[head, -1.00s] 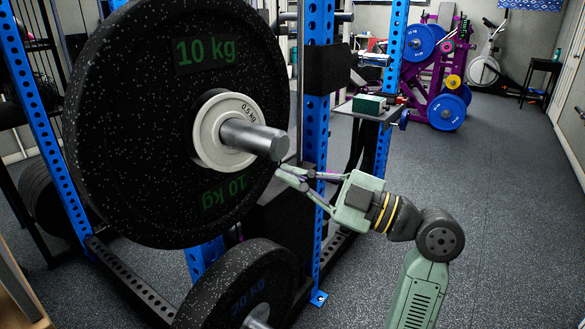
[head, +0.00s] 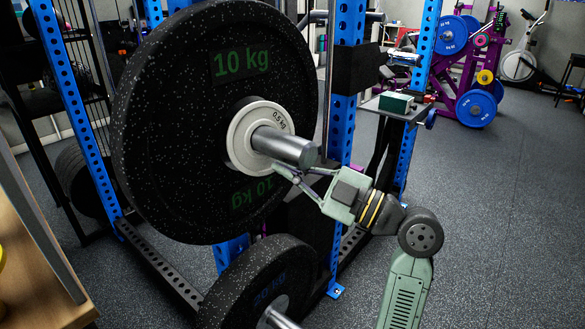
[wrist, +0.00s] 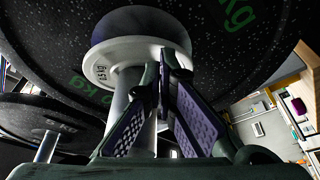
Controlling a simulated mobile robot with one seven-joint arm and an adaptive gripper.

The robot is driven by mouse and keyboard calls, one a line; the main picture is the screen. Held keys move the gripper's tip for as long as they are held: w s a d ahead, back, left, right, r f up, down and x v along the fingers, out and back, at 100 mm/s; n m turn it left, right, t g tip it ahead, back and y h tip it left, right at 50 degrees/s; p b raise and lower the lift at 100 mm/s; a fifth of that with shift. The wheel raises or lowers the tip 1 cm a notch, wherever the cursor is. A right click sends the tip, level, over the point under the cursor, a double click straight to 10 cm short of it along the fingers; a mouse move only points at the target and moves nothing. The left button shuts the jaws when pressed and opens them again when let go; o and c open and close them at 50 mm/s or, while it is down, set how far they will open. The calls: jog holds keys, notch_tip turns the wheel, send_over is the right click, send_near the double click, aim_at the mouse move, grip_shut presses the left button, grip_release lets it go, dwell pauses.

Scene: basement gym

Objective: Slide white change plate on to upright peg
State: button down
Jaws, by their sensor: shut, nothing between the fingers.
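The white 0.5 kg change plate (head: 238,150) is around a grey metal peg (head: 285,146), close against the black 10 kg plate (head: 170,120). The peg sticks out roughly level from the plates, not upright. In the wrist view the white plate (wrist: 110,55) is at top centre, with the peg (wrist: 128,88) coming from it. My gripper (head: 280,170) is shut and empty, its fingertips just below the peg near the white plate's lower right edge. In the wrist view my gripper (wrist: 163,85) overlaps the peg and the plate's rim; contact cannot be told.
A lower black plate (head: 235,290) hangs on another peg (head: 280,319) below. Blue rack posts (head: 346,60) stand behind my gripper. A small shelf (head: 400,112) holds a green box (head: 397,102). A wooden surface (head: 35,270) is at lower left. Floor at right is open.

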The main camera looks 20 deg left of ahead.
aim_at(269, 161)
jog(key=shift+a, duration=0.15)
jog(key=shift+w+a+b, duration=0.25)
jog(key=shift+w+a, duration=0.05)
jog(key=shift+a, duration=0.45)
jog(key=shift+w+a+b, duration=0.3)
jog(key=shift+a, duration=0.45)
jog(key=shift+w+a+b, duration=0.25)
jog(key=shift+w+a, duration=0.05)
jog(key=shift+a, duration=0.45)
jog(key=shift+d, duration=0.1)
jog(key=shift+s+d+f+b, duration=0.15)
jog(key=shift+s+d+b, duration=0.05)
jog(key=shift+d+b, duration=0.25)
jog(key=shift+s+d+b, duration=0.35)
jog(key=shift+d+b, duration=0.05)
jog(key=shift+d, duration=0.5)
jog(key=shift+s+d+b, duration=0.3)
jog(key=shift+d+b, duration=0.15)
jog(key=shift+d, duration=0.45)
jog(key=shift+s+d+b, duration=0.35)
jog(key=shift+d+b, duration=0.05)
jog(key=shift+d, duration=0.5)
